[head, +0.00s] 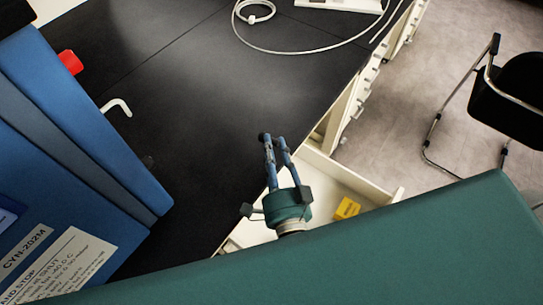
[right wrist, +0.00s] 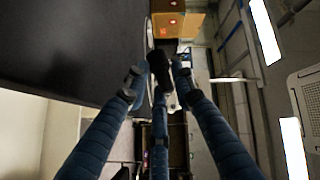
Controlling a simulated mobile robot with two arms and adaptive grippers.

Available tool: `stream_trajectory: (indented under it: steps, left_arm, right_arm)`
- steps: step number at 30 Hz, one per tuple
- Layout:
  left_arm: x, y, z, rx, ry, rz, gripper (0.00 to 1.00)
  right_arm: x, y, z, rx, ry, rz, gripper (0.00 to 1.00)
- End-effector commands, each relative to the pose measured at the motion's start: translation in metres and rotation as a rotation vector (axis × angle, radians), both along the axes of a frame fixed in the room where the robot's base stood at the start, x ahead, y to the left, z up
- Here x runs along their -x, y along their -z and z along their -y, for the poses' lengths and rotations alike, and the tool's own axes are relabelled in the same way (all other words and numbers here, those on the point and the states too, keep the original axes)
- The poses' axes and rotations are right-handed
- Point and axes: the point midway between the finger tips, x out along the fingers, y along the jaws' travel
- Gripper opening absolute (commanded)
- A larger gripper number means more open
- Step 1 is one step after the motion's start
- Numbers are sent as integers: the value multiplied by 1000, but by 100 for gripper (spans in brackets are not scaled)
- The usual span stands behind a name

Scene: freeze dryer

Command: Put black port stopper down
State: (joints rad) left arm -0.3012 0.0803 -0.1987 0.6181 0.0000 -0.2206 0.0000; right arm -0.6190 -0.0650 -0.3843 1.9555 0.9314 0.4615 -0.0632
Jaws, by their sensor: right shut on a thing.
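My right gripper (head: 270,140) is over the black bench top, close to its right edge, with its blue fingers pointing away from me. It is shut on the black port stopper (right wrist: 158,66), a small dark piece between the fingertips in the right wrist view. In the head view the stopper (head: 264,137) is a small dark spot at the fingertips, hard to tell from the tips. I cannot tell whether it touches the bench. My left gripper is not in view.
The black bench top (head: 200,100) is mostly clear. A blue machine (head: 75,110) stands at left, with a red part (head: 70,62) and a white hooked tube (head: 117,105) beside it. An open drawer (head: 325,175) holds a yellow box (head: 346,208). A white cable (head: 290,52) lies behind; a chair (head: 510,85) stands right.

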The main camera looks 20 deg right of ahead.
Motion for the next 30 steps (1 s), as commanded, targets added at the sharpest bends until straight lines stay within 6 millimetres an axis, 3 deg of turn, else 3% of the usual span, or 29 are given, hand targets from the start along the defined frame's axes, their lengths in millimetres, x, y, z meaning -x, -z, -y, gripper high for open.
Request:
stream_trajectory:
  steps: [1, 4, 12, 27, 28, 30]
  left_arm:
    - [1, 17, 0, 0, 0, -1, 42]
    - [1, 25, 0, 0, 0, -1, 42]
    - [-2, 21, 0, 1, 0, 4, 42]
    - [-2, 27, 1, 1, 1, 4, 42]
    - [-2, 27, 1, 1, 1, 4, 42]
    - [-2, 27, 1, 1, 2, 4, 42]
  right_arm:
    - [1, 16, 1, 1, 0, 0, 0]
    - [3, 22, 2, 0, 0, 1, 0]
    - [4, 19, 2, 0, 2, 1, 0]
    - [3, 31, 2, 0, 2, 1, 0]
    - [3, 31, 2, 0, 2, 1, 29]
    - [3, 31, 2, 0, 2, 1, 43]
